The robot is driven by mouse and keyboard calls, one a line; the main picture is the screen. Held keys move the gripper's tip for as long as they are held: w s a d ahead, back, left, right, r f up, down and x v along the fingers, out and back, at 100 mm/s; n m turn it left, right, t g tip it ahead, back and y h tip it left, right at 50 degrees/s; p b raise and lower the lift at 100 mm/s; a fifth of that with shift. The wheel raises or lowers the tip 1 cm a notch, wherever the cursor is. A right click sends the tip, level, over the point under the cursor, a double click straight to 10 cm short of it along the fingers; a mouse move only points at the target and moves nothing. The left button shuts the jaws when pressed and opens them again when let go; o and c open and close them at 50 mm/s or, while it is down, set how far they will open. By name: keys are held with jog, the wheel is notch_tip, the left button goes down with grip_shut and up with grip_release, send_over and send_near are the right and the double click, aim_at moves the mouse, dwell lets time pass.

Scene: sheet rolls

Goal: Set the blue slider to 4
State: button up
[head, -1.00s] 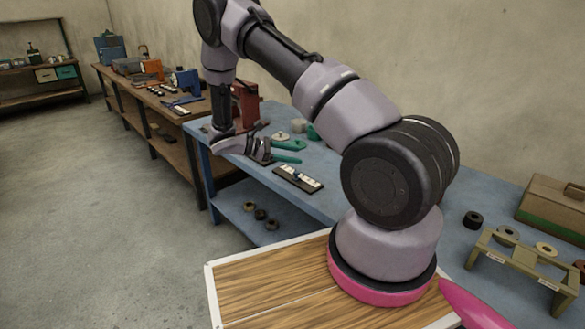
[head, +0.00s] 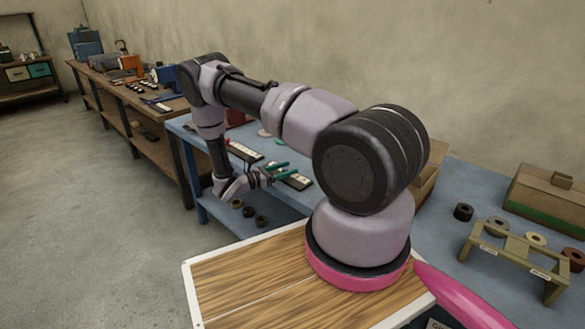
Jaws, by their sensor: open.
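A dark slider panel with a pale scale (head: 295,181) lies near the front edge of the blue table (head: 182,125). My gripper (head: 287,168), with green fingers, is open in front of it and covers part of it in this view. The blue slider knob cannot be made out now. A second dark panel with pale marks (head: 244,151) lies further left on the table. Which panel carries the blue slider is too small to tell for sure. I cannot tell whether the fingers touch the panel.
Several dark rings (head: 248,212) lie on the lower shelf. A green-brown toolbox (head: 548,197), an olive stand (head: 515,257) and a black roll (head: 463,212) are on the table at right. A wooden bench (head: 130,92) with tools runs along the wall at back left.

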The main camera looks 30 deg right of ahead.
jog(key=shift+w+d, duration=0.1)
jog(key=shift+d, duration=1.35)
grip_shut()
dwell(0.3)
